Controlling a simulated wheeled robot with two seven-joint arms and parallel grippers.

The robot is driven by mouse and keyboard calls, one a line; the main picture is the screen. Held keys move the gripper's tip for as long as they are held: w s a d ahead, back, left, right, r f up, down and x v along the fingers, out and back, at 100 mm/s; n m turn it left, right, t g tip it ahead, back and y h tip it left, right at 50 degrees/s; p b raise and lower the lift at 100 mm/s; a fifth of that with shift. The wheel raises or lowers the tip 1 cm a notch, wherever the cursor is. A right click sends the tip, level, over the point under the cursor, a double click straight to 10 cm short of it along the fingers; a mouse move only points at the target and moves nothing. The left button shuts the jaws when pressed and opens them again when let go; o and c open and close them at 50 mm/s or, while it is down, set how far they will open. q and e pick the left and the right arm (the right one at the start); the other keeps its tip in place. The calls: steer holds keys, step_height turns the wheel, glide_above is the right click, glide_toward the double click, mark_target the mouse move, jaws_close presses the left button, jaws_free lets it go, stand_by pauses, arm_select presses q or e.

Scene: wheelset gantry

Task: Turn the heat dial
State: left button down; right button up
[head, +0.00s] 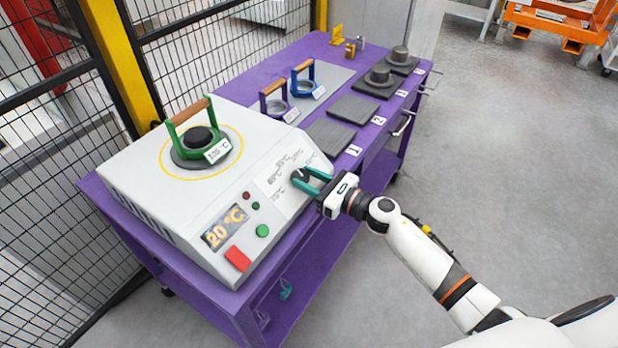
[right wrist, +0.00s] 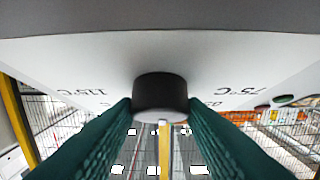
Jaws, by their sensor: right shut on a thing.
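The heat dial (head: 300,175) is a black knob on the sloped front panel of the grey heater box (head: 185,238), with temperature marks around it. My right gripper (head: 312,181) has its teal fingers on either side of the dial and is shut on it. In the right wrist view the dial (right wrist: 160,96) sits between the two fingertips, with printed marks on the panel to both sides. The display (head: 226,227) reads 20 °C. My left gripper is not in view.
A red button (head: 238,259) and a green button (head: 262,230) sit on the panel. A green ring with a wooden handle (head: 190,125) stands on the heater top. Mesh fence stands behind.

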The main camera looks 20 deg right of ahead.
steer(key=m+h+p, duration=0.1)
steer(key=m, duration=0.1)
steer(key=m+t+h+p, duration=0.1)
steer(key=m, duration=0.1)
steer(key=m+t+h+p, duration=0.1)
steer(key=h, duration=0.1)
steer(key=shift+s+a+r+m+p, duration=0.2)
steer(key=shift+a+r+m+p, duration=0.1)
steer(key=shift+m, duration=0.1)
steer(key=shift+a+f+m+h+p, duration=0.15)
steer(key=shift+m+h+p, duration=1.25)
steer(key=shift+m+h, duration=0.65)
steer(key=shift+m, duration=0.25)
steer(key=o, duration=1)
steer(key=shift+b+v, duration=0.6)
steer(key=shift+v, duration=5.4)
